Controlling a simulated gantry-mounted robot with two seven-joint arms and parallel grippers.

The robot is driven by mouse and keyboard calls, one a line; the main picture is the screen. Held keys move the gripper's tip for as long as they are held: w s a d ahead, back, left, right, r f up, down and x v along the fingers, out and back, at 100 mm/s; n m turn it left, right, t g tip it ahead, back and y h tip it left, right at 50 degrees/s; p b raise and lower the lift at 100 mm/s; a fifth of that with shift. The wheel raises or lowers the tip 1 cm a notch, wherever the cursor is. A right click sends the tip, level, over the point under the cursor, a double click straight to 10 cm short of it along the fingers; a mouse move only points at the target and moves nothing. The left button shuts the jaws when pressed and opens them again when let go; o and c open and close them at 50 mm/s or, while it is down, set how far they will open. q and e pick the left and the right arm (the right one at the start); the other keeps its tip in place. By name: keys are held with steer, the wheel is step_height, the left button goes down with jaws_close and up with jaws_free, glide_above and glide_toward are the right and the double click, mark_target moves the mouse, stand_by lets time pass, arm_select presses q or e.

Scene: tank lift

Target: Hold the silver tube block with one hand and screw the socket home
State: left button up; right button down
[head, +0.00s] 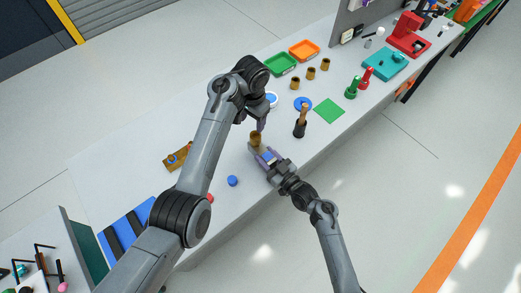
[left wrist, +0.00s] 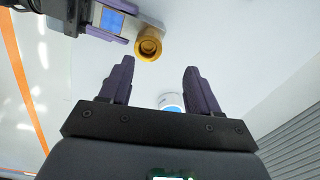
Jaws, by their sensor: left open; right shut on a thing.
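My right gripper (head: 262,150) is shut on the silver tube block, which is mostly hidden by the fingers. A pale part of the block (left wrist: 153,22) shows in the left wrist view. A brass-coloured socket (head: 255,138) is at the block, by the right fingertips; its open ring (left wrist: 148,43) faces the left wrist camera. How deep it sits cannot be told. My left gripper (head: 262,125) is above and close to the socket. In the left wrist view its purple fingers (left wrist: 155,72) are apart and empty, with the socket beyond their tips.
Several brass pieces (head: 310,73) stand at the back of the white table (head: 110,165), near green (head: 280,64) and orange (head: 304,50) trays. A dark holder with a brown handle (head: 300,127) stands right of the grippers. A blue cap (head: 232,181) lies to the left.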

mark_target(256, 137)
arm_select(q)
steer(key=shift+s+a+n, duration=0.1)
steer(key=shift+n, duration=0.4)
steer(key=shift+s+d+r+n, duration=0.1)
steer(key=shift+s+d+n, duration=0.3)
steer(key=shift+d, duration=0.25)
steer(key=shift+f, duration=4)
steer(key=shift+c, duration=0.3)
steer(key=c, duration=1)
steer(key=o, duration=1.2)
